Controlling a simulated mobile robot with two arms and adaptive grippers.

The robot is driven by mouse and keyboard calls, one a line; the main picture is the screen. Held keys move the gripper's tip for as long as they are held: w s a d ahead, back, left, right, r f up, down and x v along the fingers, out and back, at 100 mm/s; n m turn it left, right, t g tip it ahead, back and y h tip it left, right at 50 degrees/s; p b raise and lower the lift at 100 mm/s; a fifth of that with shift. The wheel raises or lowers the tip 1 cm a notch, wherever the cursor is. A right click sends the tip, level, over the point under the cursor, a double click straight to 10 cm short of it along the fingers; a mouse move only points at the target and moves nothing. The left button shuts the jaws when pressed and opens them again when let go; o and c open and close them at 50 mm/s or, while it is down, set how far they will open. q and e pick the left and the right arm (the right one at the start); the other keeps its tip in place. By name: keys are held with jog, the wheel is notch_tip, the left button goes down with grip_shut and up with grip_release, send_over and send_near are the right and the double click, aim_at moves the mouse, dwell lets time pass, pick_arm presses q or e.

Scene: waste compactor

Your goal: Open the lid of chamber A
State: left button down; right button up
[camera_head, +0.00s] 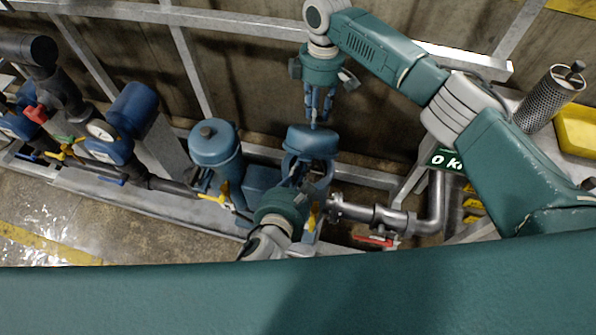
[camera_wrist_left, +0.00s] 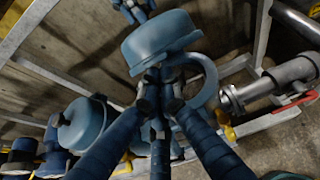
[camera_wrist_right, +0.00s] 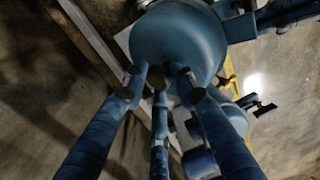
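Two blue vessels stand side by side in the head view; I cannot tell which is chamber A. The right vessel's domed lid (camera_head: 312,141) appears raised and tilted above its body. It also shows in the left wrist view (camera_wrist_left: 160,38), above a curved blue arm (camera_wrist_left: 207,82). My left gripper (camera_head: 303,184) is below this lid. Its fingertips (camera_wrist_left: 160,92) are close together near the underside; contact is unclear. My right gripper (camera_head: 316,120) points down just above the lid, fingers apart and seemingly empty. The left vessel's lid (camera_head: 214,145) lies level, with a dark knob.
Grey pipes (camera_head: 388,216) with a red valve handle (camera_head: 374,240) run right of the vessels. Blue gauges (camera_head: 106,138) and pipes stand at left. Grey frame bars (camera_head: 190,62) rise behind. A perforated cylinder (camera_head: 550,98) and yellow tray (camera_head: 578,130) sit at far right.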

jog(key=shift+o, duration=1.1)
jog(key=shift+s+d+f, duration=0.1)
jog(key=shift+s+f, duration=0.15)
jog(key=shift+f, duration=0.15)
pick_arm(q)
jog(key=shift+w+d+r, duration=0.1)
jog(key=shift+w+r, duration=0.1)
jog(key=shift+w, duration=0.1)
pick_arm(e)
jog(key=shift+w, duration=0.15)
pick_arm(q)
jog(key=shift+s, duration=0.1)
pick_arm(e)
jog(key=shift+r, duration=0.2)
